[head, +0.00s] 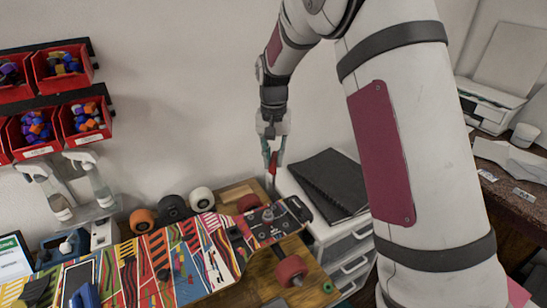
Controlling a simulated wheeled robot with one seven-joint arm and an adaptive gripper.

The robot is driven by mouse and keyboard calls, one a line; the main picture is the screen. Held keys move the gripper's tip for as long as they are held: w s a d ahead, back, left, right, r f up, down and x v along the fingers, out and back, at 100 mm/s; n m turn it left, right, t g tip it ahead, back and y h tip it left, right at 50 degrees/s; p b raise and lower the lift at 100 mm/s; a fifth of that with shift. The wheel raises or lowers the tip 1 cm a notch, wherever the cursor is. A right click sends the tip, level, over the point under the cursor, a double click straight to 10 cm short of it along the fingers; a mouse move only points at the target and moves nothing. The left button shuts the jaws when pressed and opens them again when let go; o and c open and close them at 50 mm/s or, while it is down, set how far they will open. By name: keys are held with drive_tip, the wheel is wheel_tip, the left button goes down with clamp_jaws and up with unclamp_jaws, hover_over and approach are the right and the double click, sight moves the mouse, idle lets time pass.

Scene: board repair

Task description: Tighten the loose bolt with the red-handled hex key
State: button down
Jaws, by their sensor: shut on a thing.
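My gripper (272,152) points down above the far right end of the workbench. It is shut on the red-handled hex key (273,165), which hangs below the fingers. The key's lower tip is close to the board's right end, but I cannot tell whether it touches anything. The colourful skateboard deck (160,262) lies upside down along the bench. A metal truck part (266,214) shows on its right end, with a dark red wheel (291,271) in front and another red wheel (248,203) behind. The loose bolt is too small to pick out.
Loose wheels, orange (142,220), black (173,208) and white (202,198), stand behind the board. Spray bottles (92,180) and red bins (62,65) are at the left. A black folder (330,184) lies on white drawers (350,250) right of the bench.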

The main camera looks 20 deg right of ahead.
drive_tip(key=n, duration=0.4)
drive_tip(key=shift+f+b, duration=0.3)
drive_tip(key=shift+f, duration=0.7)
idle(0.4)
idle(0.4)
drive_tip(key=m, duration=0.4)
drive_tip(key=shift+m, duration=0.3)
drive_tip(key=shift+m, duration=1.8)
